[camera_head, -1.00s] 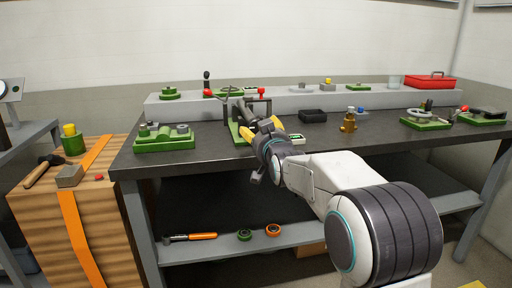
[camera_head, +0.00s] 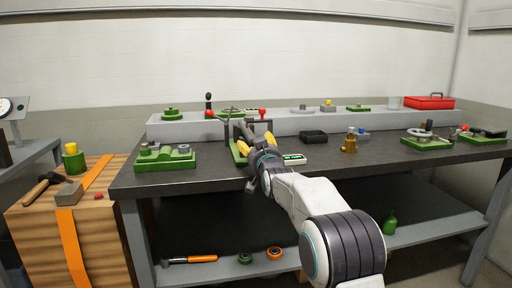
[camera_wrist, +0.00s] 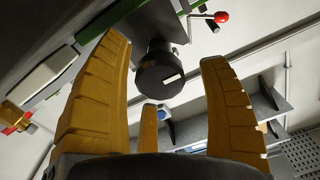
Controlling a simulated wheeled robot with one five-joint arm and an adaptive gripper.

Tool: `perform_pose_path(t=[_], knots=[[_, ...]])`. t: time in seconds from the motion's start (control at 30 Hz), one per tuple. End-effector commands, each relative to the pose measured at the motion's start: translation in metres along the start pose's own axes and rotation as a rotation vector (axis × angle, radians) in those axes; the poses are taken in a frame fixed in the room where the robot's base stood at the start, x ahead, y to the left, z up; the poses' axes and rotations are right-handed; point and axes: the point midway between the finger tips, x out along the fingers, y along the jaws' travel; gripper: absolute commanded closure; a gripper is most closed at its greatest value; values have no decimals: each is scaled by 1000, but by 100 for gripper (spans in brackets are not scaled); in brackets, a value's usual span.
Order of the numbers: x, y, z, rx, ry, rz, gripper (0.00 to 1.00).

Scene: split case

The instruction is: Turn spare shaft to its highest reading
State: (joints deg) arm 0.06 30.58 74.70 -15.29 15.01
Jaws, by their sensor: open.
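In the head view my gripper (camera_head: 256,137) is at a green-based fixture (camera_head: 238,152) with grey uprights on the bench, and my fingers and wrist hide the shaft there. A small white-and-green display (camera_head: 294,159) lies just right of my wrist; its reading is too small to tell.
The dark bench (camera_head: 210,176) carries a green fixture (camera_head: 165,158) to the left, a black tray (camera_head: 313,136) and a brass object (camera_head: 349,141) to the right. A grey raised shelf (camera_head: 380,121) runs behind. A red-knobbed crank (camera_wrist: 220,17) shows near the shaft.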

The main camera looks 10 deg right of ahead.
Motion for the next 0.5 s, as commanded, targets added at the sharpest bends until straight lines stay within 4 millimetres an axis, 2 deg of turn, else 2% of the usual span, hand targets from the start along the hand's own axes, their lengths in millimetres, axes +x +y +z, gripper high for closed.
perform_pose_path(t=[0.2, 0.5], knots=[[9, 0, 0, 0, 0, 0, 30], [10, 0, 0, 0, -1, 0, 30]])
